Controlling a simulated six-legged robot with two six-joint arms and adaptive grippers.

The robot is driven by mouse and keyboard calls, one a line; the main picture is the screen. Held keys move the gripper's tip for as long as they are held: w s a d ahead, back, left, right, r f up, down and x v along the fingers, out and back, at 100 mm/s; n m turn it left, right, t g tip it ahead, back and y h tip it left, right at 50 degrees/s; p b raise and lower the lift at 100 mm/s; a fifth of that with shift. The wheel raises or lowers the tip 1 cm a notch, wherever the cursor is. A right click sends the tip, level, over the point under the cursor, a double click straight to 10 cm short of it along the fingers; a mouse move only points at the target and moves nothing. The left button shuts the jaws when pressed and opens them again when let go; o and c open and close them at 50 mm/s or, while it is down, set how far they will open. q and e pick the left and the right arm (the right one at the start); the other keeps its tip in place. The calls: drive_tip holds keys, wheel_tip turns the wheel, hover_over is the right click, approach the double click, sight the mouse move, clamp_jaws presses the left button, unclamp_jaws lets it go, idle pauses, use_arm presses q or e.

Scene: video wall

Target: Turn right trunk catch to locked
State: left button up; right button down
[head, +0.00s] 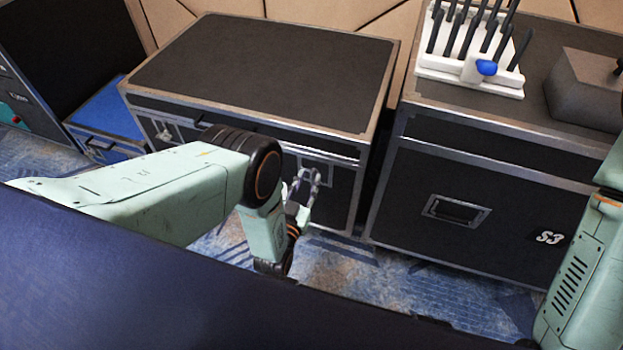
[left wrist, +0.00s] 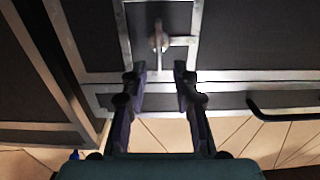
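The black trunk (head: 270,72) with silver edges stands in the middle of the head view. Its right catch (left wrist: 158,40) shows at the top centre of the left wrist view, a small metal lever on a pale plate, upright in that picture. In the head view the catch is largely hidden behind my gripper. My left gripper (left wrist: 158,78) is open and empty, with its two fingers on either side of the line to the catch and apparently short of it. It also shows in front of the trunk's front face in the head view (head: 306,183). My right gripper is out of view.
The trunk's left catch (head: 164,131) is on the same front face. A dark handle (left wrist: 285,108) sits beside the right catch. A second case (head: 480,200) marked S3 stands close on the right, carrying a white rack (head: 460,75). A blue case (head: 107,112) is at left.

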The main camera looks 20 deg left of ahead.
use_arm(q)
drive_tip(key=shift+w, duration=1.1)
clamp_jaws()
